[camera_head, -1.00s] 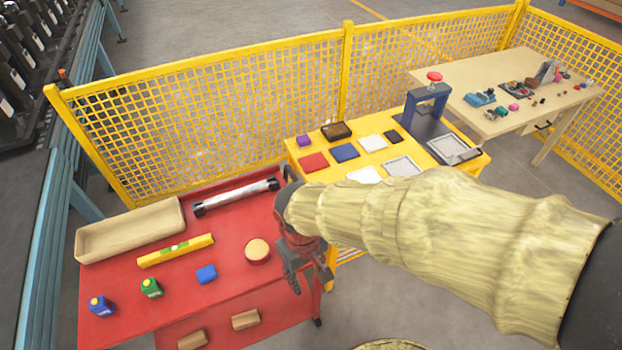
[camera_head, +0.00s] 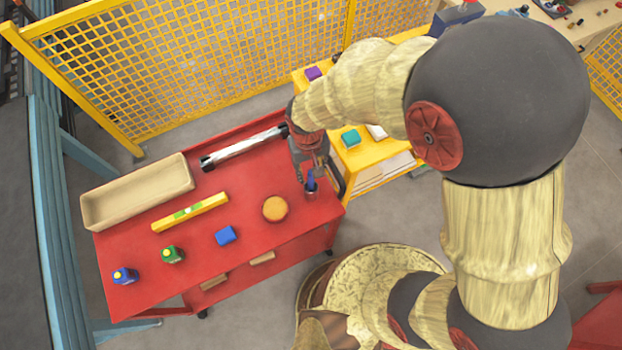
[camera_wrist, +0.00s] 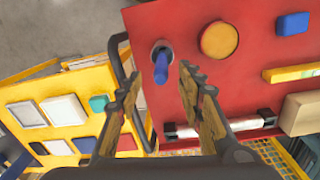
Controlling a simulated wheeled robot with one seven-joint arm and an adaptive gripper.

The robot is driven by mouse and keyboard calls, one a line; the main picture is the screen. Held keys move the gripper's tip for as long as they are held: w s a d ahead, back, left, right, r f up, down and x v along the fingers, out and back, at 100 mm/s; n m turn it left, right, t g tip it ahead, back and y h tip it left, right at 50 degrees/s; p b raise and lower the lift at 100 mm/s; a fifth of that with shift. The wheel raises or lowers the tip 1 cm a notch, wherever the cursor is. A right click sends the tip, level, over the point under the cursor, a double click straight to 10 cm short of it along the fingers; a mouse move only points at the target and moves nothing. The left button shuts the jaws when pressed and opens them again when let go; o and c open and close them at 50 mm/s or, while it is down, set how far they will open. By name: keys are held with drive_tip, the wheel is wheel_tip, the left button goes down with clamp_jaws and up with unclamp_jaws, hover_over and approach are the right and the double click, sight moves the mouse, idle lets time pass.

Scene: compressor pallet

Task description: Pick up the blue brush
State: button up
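The blue brush (camera_wrist: 161,70) stands handle-up in a small grey cup (camera_wrist: 162,50) on the red table. In the head view, the brush (camera_head: 311,181) and cup (camera_head: 310,194) sit near the table's right edge, below my gripper (camera_head: 314,172). In the wrist view, my gripper (camera_wrist: 161,80) is open, and the brush handle shows between its two fingertips. I cannot tell whether the handle is fully between the fingers in depth. The lower part of the brush is hidden in the cup.
The red table (camera_head: 257,205) also holds a round tan disc (camera_head: 275,208), a blue block (camera_head: 226,235), a yellow level (camera_head: 190,212), a silver tube (camera_head: 244,148), a beige tray (camera_head: 135,210) and two small bottles. A yellow table (camera_head: 372,157) stands beside its right edge.

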sight(311, 184)
wheel_tip(311, 184, down, 5)
drive_tip(key=shift+r, duration=0.2)
drive_tip(key=shift+c, duration=0.4)
clamp_jaws()
